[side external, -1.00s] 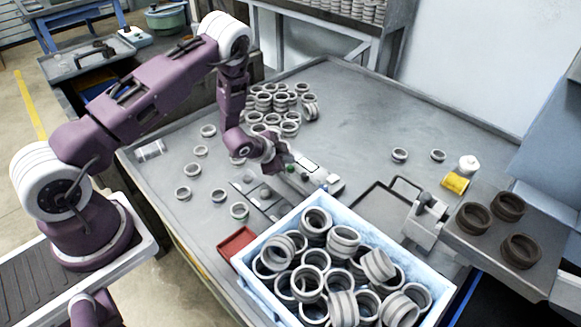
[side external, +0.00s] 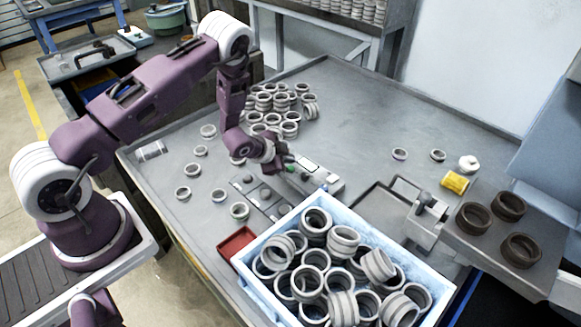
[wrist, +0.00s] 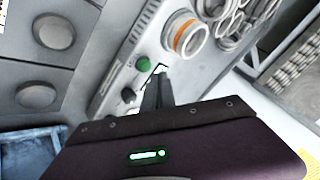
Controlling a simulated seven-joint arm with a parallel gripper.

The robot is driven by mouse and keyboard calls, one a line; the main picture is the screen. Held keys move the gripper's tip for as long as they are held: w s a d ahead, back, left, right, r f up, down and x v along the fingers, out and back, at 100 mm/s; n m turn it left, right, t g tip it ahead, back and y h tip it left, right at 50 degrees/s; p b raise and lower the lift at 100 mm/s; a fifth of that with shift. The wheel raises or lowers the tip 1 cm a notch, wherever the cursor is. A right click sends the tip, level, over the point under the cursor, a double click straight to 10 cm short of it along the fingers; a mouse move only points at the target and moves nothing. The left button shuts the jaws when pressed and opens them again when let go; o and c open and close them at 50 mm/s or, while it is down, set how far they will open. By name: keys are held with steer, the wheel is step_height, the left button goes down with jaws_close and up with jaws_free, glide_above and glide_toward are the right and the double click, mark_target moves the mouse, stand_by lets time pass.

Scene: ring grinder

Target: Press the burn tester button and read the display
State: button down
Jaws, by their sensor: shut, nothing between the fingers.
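The burn tester looks to be the long grey box (side external: 318,178) on the table, just right of my gripper (side external: 284,168) in the side view. In the wrist view its light face (wrist: 125,82) carries a green button (wrist: 143,63) and a dark knob. My gripper (wrist: 160,70) is shut and empty. Its fingertips show just right of and below the green button; I cannot tell whether they touch the face. A ring with an orange band (wrist: 186,36) sits at the box's far part in the wrist view. I cannot make out a readable display.
A plate with round grey pads (side external: 265,194) lies beside the box. A light blue crate (side external: 262,290) full of rings stands in front, with a red tray (side external: 237,243) to its left. Several rings (side external: 275,105) are stacked behind. The table's back right is mostly clear.

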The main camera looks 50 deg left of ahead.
steer(key=shift+f, duration=0.1)
stand_by(0.6)
steer(key=shift+f, duration=0.3)
